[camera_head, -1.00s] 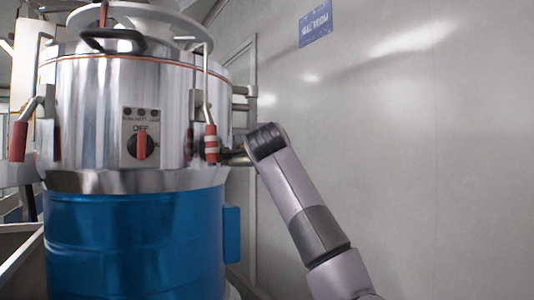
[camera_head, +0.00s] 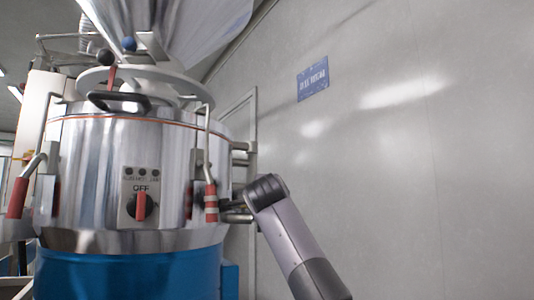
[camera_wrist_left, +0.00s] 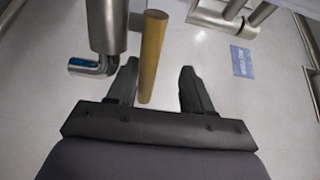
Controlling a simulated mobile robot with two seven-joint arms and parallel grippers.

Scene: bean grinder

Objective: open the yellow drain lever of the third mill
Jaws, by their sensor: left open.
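In the left wrist view, a yellow bar (camera_wrist_left: 154,45), which looks like the drain lever, runs down from the top of the picture. My left gripper (camera_wrist_left: 159,80) is open. The bar's lower end shows between its two fingers, nearer the left finger; I cannot tell how deep it sits or whether it touches. A mill (camera_head: 95,170) with a steel upper body and blue lower body fills the left of the head view. I cannot tell whether it is the third one. My left gripper is not in the head view, and no right gripper shows.
A grey steel pipe (camera_wrist_left: 106,25) with a chrome elbow (camera_wrist_left: 86,67) is close to the left finger. Metal tubes (camera_wrist_left: 225,15) show at the top right. A grey wall (camera_head: 420,180) with a blue sign (camera_head: 313,82) stands right of the mill. My arm link reaches toward the mill's side.

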